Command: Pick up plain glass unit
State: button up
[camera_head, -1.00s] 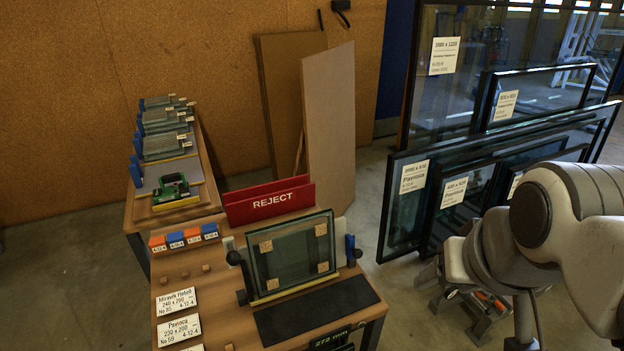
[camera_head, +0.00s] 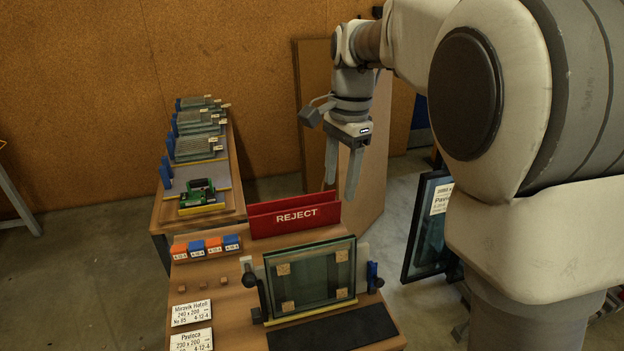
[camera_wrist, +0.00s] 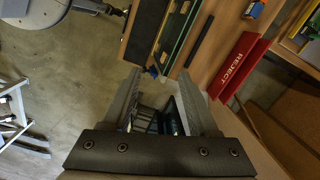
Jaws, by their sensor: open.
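A clear glass unit (camera_head: 312,272) with dark edges stands leaning in the tilting frame on the bench, with cork-coloured pads near its corners. I cannot tell whether this is the plain one. A yellow strip (camera_head: 310,311) runs below it, with clamps at both sides. My gripper (camera_head: 341,190) is open and empty, pointing down above and behind the red reject bin (camera_head: 295,220), apart from the glass. In the wrist view, my gripper (camera_wrist: 160,72) has its fingers spread, and the frame shows beyond them near the top edge.
A bench at the back left holds racks of small glass units (camera_head: 195,148) and a green tool (camera_head: 197,192). Orange and blue blocks (camera_head: 205,246) and label cards (camera_head: 191,313) lie left of the frame. A dark mat (camera_head: 333,331) lies in front. Large glass panes (camera_head: 428,235) stand right.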

aim_at(311, 245)
jog(key=w+a+f+m+g+h, duration=0.1)
jog(key=w+a+f+m+g, duration=0.15)
jog(key=w+a+f, duration=0.3)
jog(key=shift+m+t, duration=0.45)
jog(key=f, duration=0.3)
jog(key=s+f, duration=0.1)
jog(key=f, duration=0.3)
jog(key=s+f, duration=0.1)
jog(key=f, duration=0.3)
jog(key=shift+s+d, duration=0.1)
jog(key=shift+s+f+p, duration=0.2)
jog(key=shift+f+p, duration=0.15)
jog(key=shift+f, duration=2.5)
grip_shut()
jog(key=shift+r, duration=0.15)
